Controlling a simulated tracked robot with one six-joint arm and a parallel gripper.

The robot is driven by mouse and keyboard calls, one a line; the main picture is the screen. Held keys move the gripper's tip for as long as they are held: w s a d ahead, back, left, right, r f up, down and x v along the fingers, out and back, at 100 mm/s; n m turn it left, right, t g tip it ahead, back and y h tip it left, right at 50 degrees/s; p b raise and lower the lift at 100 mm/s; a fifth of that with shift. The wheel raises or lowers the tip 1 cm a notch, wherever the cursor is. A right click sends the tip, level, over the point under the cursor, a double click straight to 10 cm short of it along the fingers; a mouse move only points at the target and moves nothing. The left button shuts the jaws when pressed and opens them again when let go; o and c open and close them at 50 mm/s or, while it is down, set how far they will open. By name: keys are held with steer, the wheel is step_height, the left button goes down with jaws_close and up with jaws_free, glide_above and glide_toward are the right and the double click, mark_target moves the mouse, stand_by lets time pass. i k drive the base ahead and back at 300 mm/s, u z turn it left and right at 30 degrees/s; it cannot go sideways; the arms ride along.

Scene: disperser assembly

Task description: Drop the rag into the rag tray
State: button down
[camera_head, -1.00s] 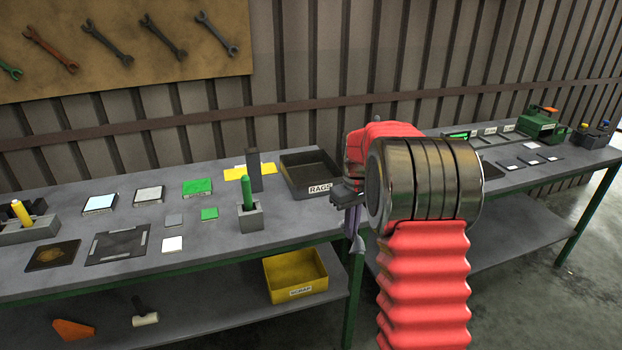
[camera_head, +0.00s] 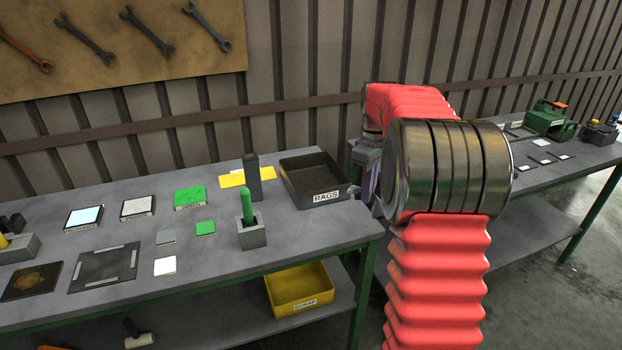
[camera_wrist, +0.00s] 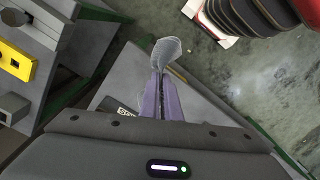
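The dark rag tray (camera_head: 301,196), labelled RAGS, stands at the back right corner of the near bench; its inside looks empty. My gripper (camera_wrist: 161,98) shows two purple fingers close together in the wrist view, with a grey crumpled rag (camera_wrist: 168,52) at their tips. It appears shut on the rag. In the head view my gripper (camera_head: 370,184) is just right of the tray, past the bench's end, pointing down. My arm partly hides it there, and the rag is hard to make out.
A yellow scrap bin (camera_head: 286,293) sits on the lower shelf. A green marker in a grey holder (camera_head: 251,235) and a dark upright block (camera_head: 252,178) stand left of the tray. A second bench (camera_head: 540,175) lies to the right, across a gap.

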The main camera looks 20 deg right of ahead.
mark_target(314, 180)
steer(key=i, duration=1.1)
